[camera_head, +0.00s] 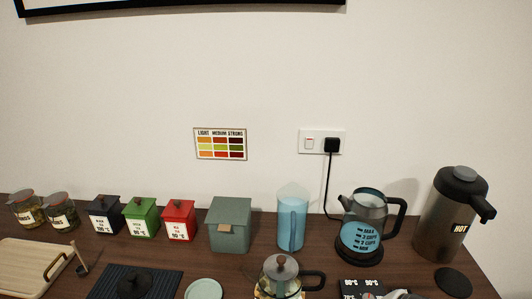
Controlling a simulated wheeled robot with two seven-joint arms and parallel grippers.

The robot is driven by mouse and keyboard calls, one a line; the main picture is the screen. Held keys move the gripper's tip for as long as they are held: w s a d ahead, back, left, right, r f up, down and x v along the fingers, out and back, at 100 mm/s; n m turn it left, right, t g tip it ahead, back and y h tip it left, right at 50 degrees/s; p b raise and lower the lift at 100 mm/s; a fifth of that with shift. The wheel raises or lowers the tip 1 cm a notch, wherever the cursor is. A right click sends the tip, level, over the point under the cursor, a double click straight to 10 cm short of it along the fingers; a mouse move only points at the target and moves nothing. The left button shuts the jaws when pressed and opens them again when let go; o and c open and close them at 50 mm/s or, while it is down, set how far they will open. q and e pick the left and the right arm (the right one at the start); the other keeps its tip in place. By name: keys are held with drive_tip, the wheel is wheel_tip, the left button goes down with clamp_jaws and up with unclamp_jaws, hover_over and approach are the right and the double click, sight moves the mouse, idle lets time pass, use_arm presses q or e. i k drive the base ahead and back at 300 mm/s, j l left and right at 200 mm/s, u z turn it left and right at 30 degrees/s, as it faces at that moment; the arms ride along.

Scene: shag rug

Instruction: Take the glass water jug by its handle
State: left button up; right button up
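The glass water jug (284,221) stands upright on the dark wooden counter against the wall, right of the grey-green box. It is clear and holds light blue water. Its narrow vertical handle (293,228) appears to face the front.
A glass kettle (362,238) with a black handle stands right of the jug, its cord plugged into the wall. A glass teapot (280,275) stands in front of the jug. Grey-green (230,227), red (179,222) and green (140,220) boxes stand left; a HOT flask (450,215) stands far right.

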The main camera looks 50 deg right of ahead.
sight(294, 201)
drive_tip(key=z, duration=1.7)
